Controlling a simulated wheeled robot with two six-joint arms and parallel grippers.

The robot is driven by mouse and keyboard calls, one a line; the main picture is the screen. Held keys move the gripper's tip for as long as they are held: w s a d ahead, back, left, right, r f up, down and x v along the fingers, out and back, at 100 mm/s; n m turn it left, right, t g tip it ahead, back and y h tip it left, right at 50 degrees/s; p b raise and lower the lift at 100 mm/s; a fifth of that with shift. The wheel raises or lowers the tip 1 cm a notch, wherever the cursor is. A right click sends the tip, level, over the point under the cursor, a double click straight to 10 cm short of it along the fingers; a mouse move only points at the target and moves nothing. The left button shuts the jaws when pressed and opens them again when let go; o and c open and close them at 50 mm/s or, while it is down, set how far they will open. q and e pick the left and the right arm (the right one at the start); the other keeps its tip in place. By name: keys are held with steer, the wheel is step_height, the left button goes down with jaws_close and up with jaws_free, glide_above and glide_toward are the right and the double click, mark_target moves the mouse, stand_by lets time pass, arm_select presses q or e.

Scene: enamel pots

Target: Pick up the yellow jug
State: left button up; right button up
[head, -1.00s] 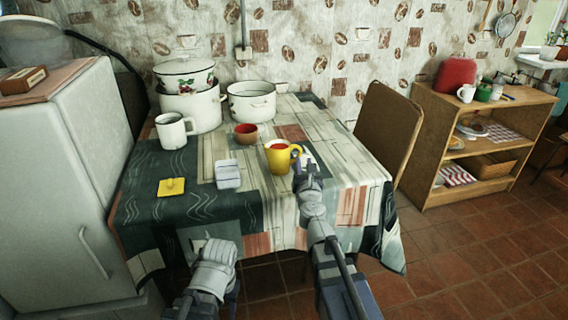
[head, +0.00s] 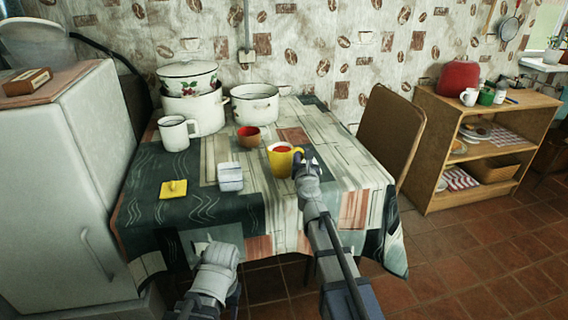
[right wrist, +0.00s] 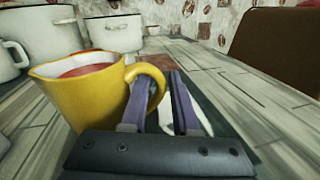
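The yellow jug (head: 281,164) stands upright on the table, with red inside and its handle towards the right. My right gripper (head: 303,162) is at the jug's handle side in the head view. In the right wrist view the jug (right wrist: 88,98) fills the left part. The two purple fingers of my right gripper (right wrist: 160,98) are apart, and the handle's outer curve shows at the gap between them. Whether they touch it is not clear.
A red-brown bowl (head: 248,137), a light grey box (head: 230,177) and a yellow dish (head: 173,189) are left of the jug. A white mug (head: 174,134) and white pots (head: 254,108) stand farther back. A chair (head: 387,137) is at the right. The table's right side (head: 350,180) is clear.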

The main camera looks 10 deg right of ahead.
steer(key=shift+c, duration=0.4)
jaws_close()
stand_by(0.9)
